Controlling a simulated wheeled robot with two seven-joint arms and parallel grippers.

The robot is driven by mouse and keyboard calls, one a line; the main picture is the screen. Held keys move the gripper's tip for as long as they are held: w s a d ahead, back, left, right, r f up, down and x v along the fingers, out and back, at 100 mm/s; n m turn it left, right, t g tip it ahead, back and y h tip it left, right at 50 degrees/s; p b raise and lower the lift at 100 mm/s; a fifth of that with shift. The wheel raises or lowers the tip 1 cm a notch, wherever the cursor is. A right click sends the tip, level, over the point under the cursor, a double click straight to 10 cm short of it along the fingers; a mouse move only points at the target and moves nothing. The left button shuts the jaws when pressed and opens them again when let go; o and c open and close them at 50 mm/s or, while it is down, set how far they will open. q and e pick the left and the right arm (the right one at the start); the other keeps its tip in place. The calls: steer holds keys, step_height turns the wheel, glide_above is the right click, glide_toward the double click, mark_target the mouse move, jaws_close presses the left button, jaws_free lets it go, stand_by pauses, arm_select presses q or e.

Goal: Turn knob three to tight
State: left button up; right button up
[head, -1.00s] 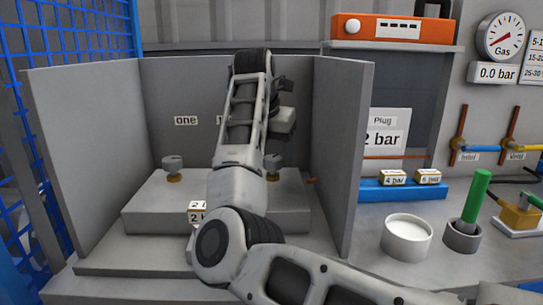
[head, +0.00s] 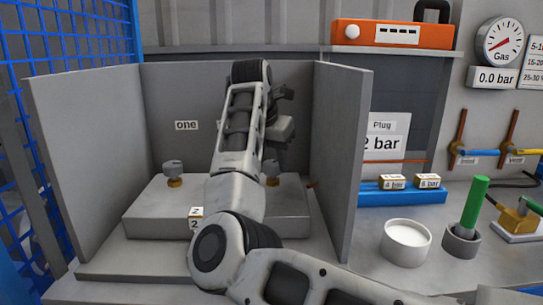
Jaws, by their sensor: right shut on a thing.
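A grey flanged block (head: 150,212) sits inside a three-walled grey shell (head: 338,150). A small knob with a brass base (head: 173,172) stands at its left, below a label "one" (head: 186,125). Another knob (head: 272,175) stands at the right, partly hidden; its label is hidden behind my arm, so I cannot read its number. My right gripper (head: 273,160) points down over this right knob and is shut on it, though its fingertips are mostly hidden. The middle of the block is behind my right arm. My left gripper is not in view.
A small block marked "2" (head: 196,213) sits at the block's front, partly behind my arm. To the right stand a white cup (head: 406,243), a green rod in a holder (head: 474,205) and a blue rack (head: 375,196) with 4 bar and 6 bar pieces.

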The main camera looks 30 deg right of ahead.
steer(key=shift+r+m+p, duration=0.2)
steer(key=shift+m+p, duration=0.1)
steer(key=shift+p, duration=0.05)
steer(key=shift+m+g+p, duration=0.5)
steer(key=shift+m+p, duration=0.3)
steer(key=shift+p, duration=0.05)
steer(key=shift+w+m+g+p, duration=0.1)
steer(key=shift+m+g+p, duration=0.2)
steer(key=shift+m+p, duration=0.55)
steer(key=shift+w+m+g+h+p, duration=0.1)
steer(key=shift+m+g+h+p, duration=0.25)
steer(key=shift+m+p, duration=0.75)
steer(key=shift+m+g, duration=0.35)
steer(key=shift+m, duration=0.4)
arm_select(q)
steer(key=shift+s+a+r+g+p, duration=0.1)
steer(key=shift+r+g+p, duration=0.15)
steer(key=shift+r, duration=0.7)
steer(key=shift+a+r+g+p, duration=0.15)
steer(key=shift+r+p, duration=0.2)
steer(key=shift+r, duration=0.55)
arm_select(e)
steer(key=shift+f+m, duration=0.15)
steer(key=shift+m, duration=0.55)
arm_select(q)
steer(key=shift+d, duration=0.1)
